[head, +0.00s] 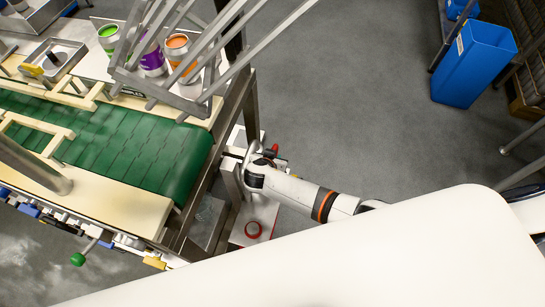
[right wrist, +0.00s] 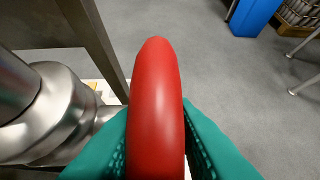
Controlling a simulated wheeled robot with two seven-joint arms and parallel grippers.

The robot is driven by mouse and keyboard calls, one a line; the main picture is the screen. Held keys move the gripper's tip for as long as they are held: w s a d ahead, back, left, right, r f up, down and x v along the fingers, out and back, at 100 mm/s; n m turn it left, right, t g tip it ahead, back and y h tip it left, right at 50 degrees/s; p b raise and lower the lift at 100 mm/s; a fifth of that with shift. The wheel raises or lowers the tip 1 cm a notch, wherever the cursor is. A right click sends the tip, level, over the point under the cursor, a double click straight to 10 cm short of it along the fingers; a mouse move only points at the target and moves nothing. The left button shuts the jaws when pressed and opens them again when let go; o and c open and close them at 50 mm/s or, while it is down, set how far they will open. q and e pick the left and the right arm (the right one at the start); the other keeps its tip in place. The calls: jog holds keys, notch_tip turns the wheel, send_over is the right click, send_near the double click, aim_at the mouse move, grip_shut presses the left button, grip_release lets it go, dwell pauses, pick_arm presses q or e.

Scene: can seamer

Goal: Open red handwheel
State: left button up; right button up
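The red handwheel (right wrist: 157,105) fills the middle of the right wrist view, its rim seen edge-on. The green fingers of my right gripper (right wrist: 157,150) lie along both sides of the rim and appear closed on it. In the head view my right arm reaches left to the end of the green conveyor, with the right gripper (head: 268,160) low beside the machine frame. A small red part of the handwheel (head: 275,149) shows there; the rest is hidden by my wrist. My left gripper is in neither view.
The green conveyor (head: 120,150) and metal posts stand close on the left. Cans (head: 178,48) stand behind slanted rails. A blue bin (head: 474,62) is far right; grey floor between is clear.

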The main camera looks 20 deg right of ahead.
jog(key=v, duration=1.2)
notch_tip(320, 180, down, 7)
jog(key=n+g+y+b, duration=0.35)
jog(key=y+b, duration=0.25)
jog(key=b, duration=0.8)
jog(key=w+d+r+m+g+b, duration=0.1)
jog(key=w+r, duration=0.1)
jog(key=r, duration=0.1)
jog(key=w+d+r+m+g+b, duration=0.1)
jog(key=w+d+r, duration=0.1)
jog(key=w+r, duration=0.1)
jog(key=w+d+r+m+g+h+b, duration=0.1)
jog(key=w+r+g+b, duration=0.1)
jog(key=r, duration=0.1)
jog(key=shift+w+d+r+m, duration=0.15)
jog(key=shift+d+r+m, duration=0.1)
jog(key=shift+d+r, duration=0.1)
notch_tip(320, 180, down, 12)
jog(key=shift+r+b, duration=0.1)
jog(key=shift+b, duration=0.45)
